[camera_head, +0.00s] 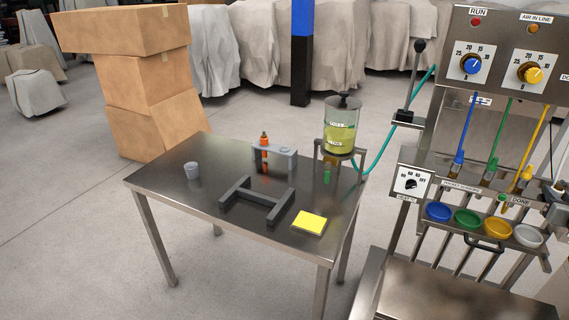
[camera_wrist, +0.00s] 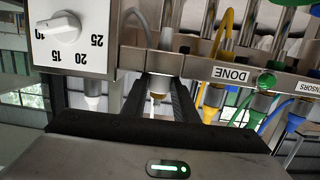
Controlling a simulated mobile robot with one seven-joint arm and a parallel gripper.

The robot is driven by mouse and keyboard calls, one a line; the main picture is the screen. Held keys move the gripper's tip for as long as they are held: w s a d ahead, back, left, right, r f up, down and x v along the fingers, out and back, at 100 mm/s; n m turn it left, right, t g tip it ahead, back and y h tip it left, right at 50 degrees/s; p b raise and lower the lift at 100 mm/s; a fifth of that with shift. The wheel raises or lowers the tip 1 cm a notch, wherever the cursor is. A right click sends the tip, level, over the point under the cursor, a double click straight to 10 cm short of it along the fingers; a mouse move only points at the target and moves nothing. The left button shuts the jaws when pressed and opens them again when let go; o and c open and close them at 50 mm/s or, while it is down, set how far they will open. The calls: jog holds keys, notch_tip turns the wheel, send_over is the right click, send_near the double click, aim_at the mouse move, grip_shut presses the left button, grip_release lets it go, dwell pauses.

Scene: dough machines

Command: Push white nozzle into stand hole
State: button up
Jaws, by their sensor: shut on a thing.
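In the wrist view my gripper (camera_wrist: 159,88) has its two dark fingers closed around a pale nozzle end (camera_wrist: 158,84), with the white hose (camera_wrist: 143,24) running towards it. This nozzle is mostly hidden between the fingers. The fingertips are at the metal stand rail (camera_wrist: 201,66); I cannot tell how deep the nozzle sits in a hole. The yellow nozzle (camera_wrist: 214,96), green nozzle (camera_wrist: 240,107) and blue nozzle (camera_wrist: 296,118) are to the right.
A dial box (camera_wrist: 67,38) is close at the left in the wrist view. A green button (camera_wrist: 266,79) sits beside the DONE label. In the head view, coloured bowls (camera_head: 467,219) sit below the stand, and a metal table (camera_head: 225,212) with several items stands to the left.

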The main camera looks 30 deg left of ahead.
grip_shut()
jog(key=shift+r, duration=0.1)
jog(key=shift+r, duration=0.25)
jog(key=shift+r+p, duration=2.3)
jog(key=shift+r, duration=1.05)
notch_tip(320, 180, up, 6)
jog(key=p, duration=0.4)
jog(key=shift+r, duration=0.1)
